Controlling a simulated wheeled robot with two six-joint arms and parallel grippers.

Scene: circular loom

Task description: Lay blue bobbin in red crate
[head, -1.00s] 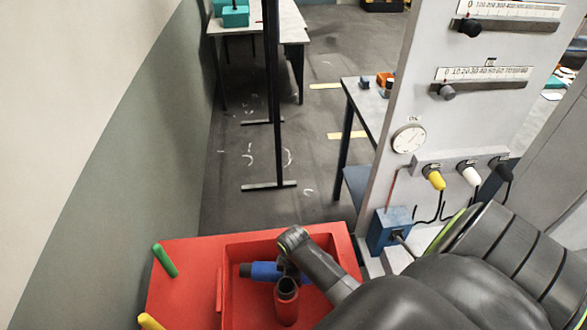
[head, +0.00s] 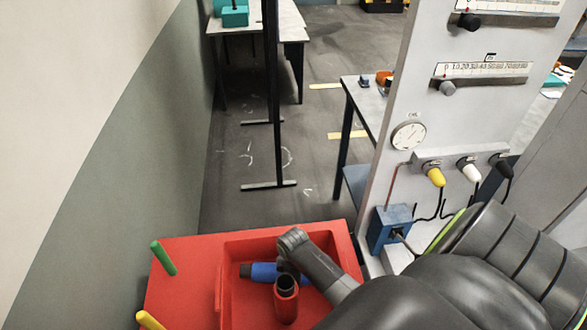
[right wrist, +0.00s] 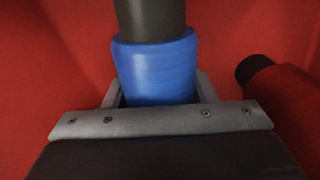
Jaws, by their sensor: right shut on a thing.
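The blue bobbin (head: 264,272) lies on its side low inside the red crate (head: 335,238), with a dark end pointing left in the head view. My right gripper (head: 284,268) reaches down into the crate and is shut on the bobbin. In the right wrist view the blue bobbin (right wrist: 158,70) sits between the two fingers of my right gripper (right wrist: 155,92), with red crate surface behind it. Whether the bobbin touches the crate floor cannot be told. My left gripper is not in view.
A red bobbin (head: 286,300) with a dark top stands in the crate close to my right gripper; it also shows in the right wrist view (right wrist: 285,95). A grey gauge panel (head: 385,180) rises at the right.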

